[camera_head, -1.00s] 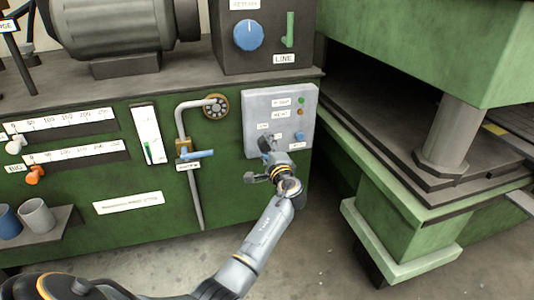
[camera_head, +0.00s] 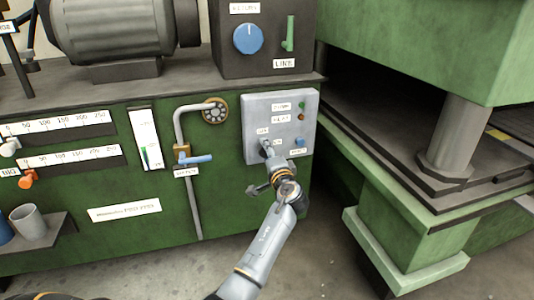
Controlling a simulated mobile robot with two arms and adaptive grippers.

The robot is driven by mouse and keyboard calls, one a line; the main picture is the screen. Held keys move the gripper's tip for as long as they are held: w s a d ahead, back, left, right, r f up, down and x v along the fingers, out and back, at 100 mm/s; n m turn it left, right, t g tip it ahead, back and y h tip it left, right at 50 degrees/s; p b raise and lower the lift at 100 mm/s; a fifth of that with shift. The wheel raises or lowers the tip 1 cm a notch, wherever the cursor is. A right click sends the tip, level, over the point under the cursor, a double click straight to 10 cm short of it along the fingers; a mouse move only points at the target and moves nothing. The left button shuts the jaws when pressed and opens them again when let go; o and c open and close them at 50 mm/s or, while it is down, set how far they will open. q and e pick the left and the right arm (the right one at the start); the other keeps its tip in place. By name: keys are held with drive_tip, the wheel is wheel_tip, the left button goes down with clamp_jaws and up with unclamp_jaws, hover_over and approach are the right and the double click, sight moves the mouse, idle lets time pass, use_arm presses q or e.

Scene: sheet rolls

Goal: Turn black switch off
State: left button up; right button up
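The grey control panel (camera_head: 253,112) is on the green machine's front, near its right corner.
A blue knob (camera_head: 300,142) is just right of the switch, below small green (camera_head: 301,106) and red (camera_head: 301,117) indicators. A pipe with a blue-handled valve (camera_head: 198,160) stands left of the panel. The press's green base (camera_head: 405,235) is at the right.

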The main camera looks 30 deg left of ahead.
use_arm(q)
drive_tip(key=shift+f, duration=0.1)
drive_tip(key=o, duration=1.1)
drive_tip(key=shift+o, duration=0.2)
drive_tip(key=v, duration=1.2)
